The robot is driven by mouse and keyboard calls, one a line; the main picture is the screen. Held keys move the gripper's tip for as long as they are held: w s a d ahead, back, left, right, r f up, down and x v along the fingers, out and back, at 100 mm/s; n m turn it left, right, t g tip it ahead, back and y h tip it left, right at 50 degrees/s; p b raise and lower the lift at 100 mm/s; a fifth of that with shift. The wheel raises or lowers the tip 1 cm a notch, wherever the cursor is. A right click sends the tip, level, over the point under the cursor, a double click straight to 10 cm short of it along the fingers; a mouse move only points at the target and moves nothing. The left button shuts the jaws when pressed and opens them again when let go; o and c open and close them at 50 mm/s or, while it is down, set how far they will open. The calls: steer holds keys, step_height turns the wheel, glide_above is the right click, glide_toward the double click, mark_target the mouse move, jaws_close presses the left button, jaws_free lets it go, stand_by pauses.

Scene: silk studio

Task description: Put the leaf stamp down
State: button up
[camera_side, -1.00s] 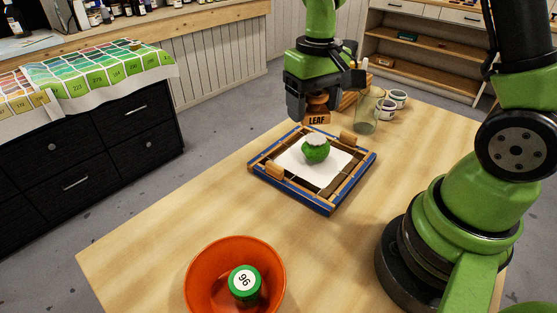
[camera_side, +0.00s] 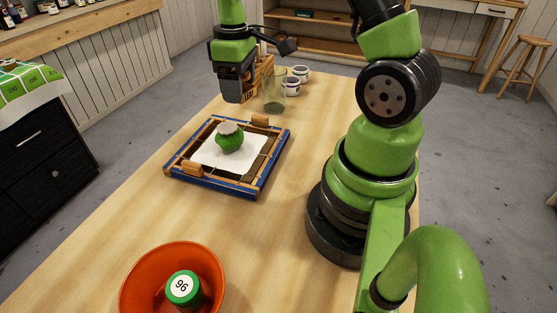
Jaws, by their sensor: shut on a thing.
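The leaf stamp (camera_side: 250,94) is a small wooden block with the word LEAF on its face. My gripper (camera_side: 238,98) is shut on it, and the jaws hide most of the stamp. The gripper hangs at the far end of the table, beyond the blue-edged wooden frame (camera_side: 184,180) and in front of a wooden rack (camera_side: 266,72). I cannot tell whether the stamp's underside touches anything.
A green round object (camera_side: 230,142) with a pale top sits on the white sheet in the frame. A clear glass (camera_side: 275,97) and small jars (camera_side: 291,87) stand right of the gripper. An orange bowl (camera_side: 140,277) holds a green can (camera_side: 184,288).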

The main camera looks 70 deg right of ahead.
steer(key=s+d+f+n, duration=0.1)
steer(key=s+d+f, duration=0.1)
steer(key=d, duration=0.5)
steer(key=shift+s+d, duration=0.3)
steer(key=shift+s, duration=0.25)
steer(key=shift+n, duration=0.8)
steer(key=s+d, duration=0.2)
steer(key=s+d+f, duration=0.1)
steer(key=d, duration=0.1)
steer(key=s+d+f, duration=0.1)
steer(key=s+d, duration=0.1)
steer(key=d, duration=0.1)
steer(key=shift+s+f, duration=0.25)
steer(key=shift+s, duration=0.05)
glide_above(302, 126)
step_height(302, 126, down, 5)
steer(key=shift+f, duration=2.55)
steer(key=shift+f, duration=0.1)
steer(key=o, duration=0.9)
